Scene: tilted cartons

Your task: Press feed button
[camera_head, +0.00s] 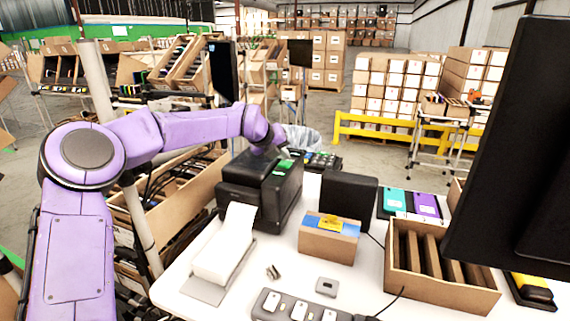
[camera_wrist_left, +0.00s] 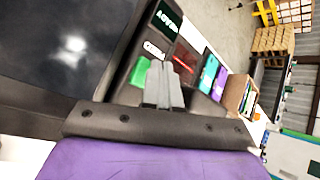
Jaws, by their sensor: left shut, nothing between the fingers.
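The black label printer (camera_head: 262,190) stands on the white table, with a green button (camera_head: 286,164) on its top. In the left wrist view the green button (camera_wrist_left: 140,73) lies on the printer's dark panel (camera_wrist_left: 128,92), just left of my left gripper's fingertips. My left gripper (camera_wrist_left: 161,66) is shut and empty, its fingers pointing at the panel. I cannot tell whether the tips touch it. In the head view my purple left arm reaches over the printer from the left, and its wrist largely hides the fingers. My right gripper is not in view.
A white paper stack (camera_head: 224,255) lies before the printer. A small carton (camera_head: 329,243), a black panel (camera_head: 348,198) and a divided cardboard box (camera_head: 436,283) stand to the right. A large monitor (camera_head: 515,140) blocks the right side. A switch strip (camera_head: 282,309) lies at the front.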

